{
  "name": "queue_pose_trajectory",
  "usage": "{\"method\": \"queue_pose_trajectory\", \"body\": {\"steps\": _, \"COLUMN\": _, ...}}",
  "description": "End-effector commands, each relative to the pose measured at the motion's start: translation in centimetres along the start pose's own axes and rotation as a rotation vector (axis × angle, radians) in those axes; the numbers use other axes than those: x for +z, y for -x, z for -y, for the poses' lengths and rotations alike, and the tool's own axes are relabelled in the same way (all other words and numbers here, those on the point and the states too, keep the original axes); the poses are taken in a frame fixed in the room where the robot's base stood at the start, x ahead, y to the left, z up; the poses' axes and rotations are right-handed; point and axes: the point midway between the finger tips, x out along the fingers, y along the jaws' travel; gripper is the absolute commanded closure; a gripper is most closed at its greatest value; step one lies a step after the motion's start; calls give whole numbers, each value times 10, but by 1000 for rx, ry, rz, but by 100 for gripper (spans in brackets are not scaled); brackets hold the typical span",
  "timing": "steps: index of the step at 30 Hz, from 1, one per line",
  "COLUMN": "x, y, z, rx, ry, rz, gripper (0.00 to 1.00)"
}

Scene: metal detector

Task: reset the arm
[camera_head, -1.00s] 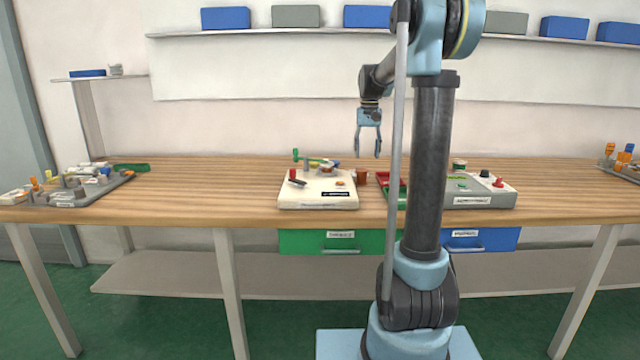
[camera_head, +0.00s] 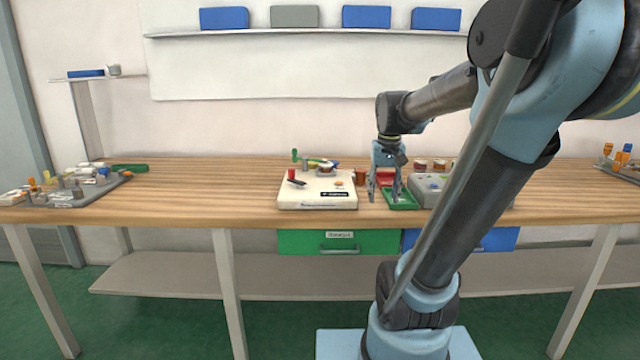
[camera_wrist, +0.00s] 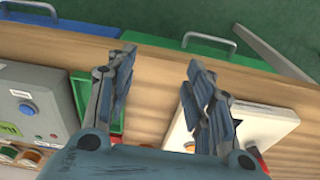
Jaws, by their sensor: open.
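My gripper (camera_head: 384,190) is open and empty in the head view. It points down near the green tray (camera_head: 402,201), between the white box and the grey box, and partly covers the tray. In the wrist view my gripper (camera_wrist: 160,100) shows two spread fingers with bare wooden bench (camera_wrist: 153,115) between them. My arm is bent, leaning to the right and reaching back toward the bench.
A white box (camera_head: 318,200) with small items stands left of my gripper. A grey box (camera_head: 428,185) stands right, partly hidden by my arm. A cluttered grey tray (camera_head: 120,182) lies far left. Green drawer (camera_head: 300,242) and blue drawer (camera_head: 500,240) are below. Bench (camera_head: 215,185) left of centre is clear.

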Motion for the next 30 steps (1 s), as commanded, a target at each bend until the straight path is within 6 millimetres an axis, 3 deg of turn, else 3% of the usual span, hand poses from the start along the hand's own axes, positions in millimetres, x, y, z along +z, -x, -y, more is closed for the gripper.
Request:
{"method": "queue_pose_trajectory", "body": {"steps": 3, "x": 34, "y": -16, "z": -2, "rx": 0, "ry": 7, "rz": -12, "gripper": 52}}
{"method": "queue_pose_trajectory", "body": {"steps": 9, "x": 85, "y": -47, "z": -6, "rx": 0, "ry": 22, "rz": -36, "gripper": 52}}
{"method": "queue_pose_trajectory", "body": {"steps": 18, "x": 148, "y": -100, "z": -10, "rx": 2, "ry": 42, "rz": -67, "gripper": 52}}
{"method": "queue_pose_trajectory", "body": {"steps": 24, "x": 166, "y": -119, "z": -10, "rx": 2, "ry": 48, "rz": -76, "gripper": 52}}
{"method": "queue_pose_trajectory", "body": {"steps": 30, "x": 168, "y": -121, "z": -10, "rx": 2, "ry": 49, "rz": -78, "gripper": 52}}
